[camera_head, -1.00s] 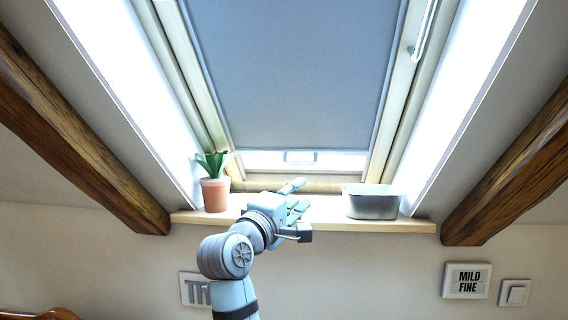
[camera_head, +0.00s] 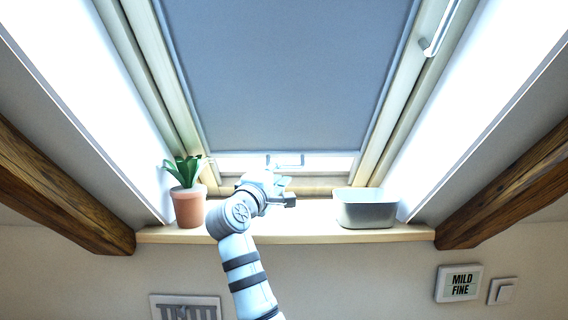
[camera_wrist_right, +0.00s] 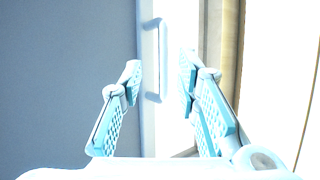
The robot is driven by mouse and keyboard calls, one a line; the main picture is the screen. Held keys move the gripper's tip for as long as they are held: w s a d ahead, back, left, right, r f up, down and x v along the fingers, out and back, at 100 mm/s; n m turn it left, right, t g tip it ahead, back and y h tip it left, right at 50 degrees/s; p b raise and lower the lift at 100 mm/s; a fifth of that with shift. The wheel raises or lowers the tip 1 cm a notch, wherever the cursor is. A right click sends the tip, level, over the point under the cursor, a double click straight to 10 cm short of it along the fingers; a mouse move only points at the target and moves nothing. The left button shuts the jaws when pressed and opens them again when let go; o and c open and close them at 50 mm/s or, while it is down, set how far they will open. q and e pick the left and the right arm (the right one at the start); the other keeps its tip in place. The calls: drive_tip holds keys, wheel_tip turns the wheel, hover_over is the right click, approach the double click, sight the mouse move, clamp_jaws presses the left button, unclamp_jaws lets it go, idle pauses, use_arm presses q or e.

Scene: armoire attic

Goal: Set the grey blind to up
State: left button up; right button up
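The grey blind (camera_head: 290,80) covers most of the skylight in the head view, with a bright strip of glass below its bottom edge. A small pale handle (camera_head: 287,160) sits at the middle of that edge. It also shows in the right wrist view as a pale bar (camera_wrist_right: 162,60) beside the blind (camera_wrist_right: 65,85). My right gripper (camera_head: 280,177) is just below the handle in the head view. In the right wrist view the gripper (camera_wrist_right: 160,82) is open, its two fingers apart, with the handle seen ahead between them. My left gripper is not in view.
On the wooden sill (camera_head: 300,235) stand a potted plant (camera_head: 188,207) at the left and a grey metal tub (camera_head: 366,210) at the right. Wooden beams (camera_head: 55,190) slope down on both sides. A metal window handle (camera_head: 440,30) is at the upper right.

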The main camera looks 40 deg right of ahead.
sight(284, 167)
drive_tip(key=w+d, duration=0.2)
drive_tip(key=d, duration=0.1)
drive_tip(key=shift+w, duration=0.35)
drive_tip(key=shift+s+r, duration=0.15)
drive_tip(key=shift+s, duration=0.25)
drive_tip(key=shift+c, duration=0.2)
clamp_jaws()
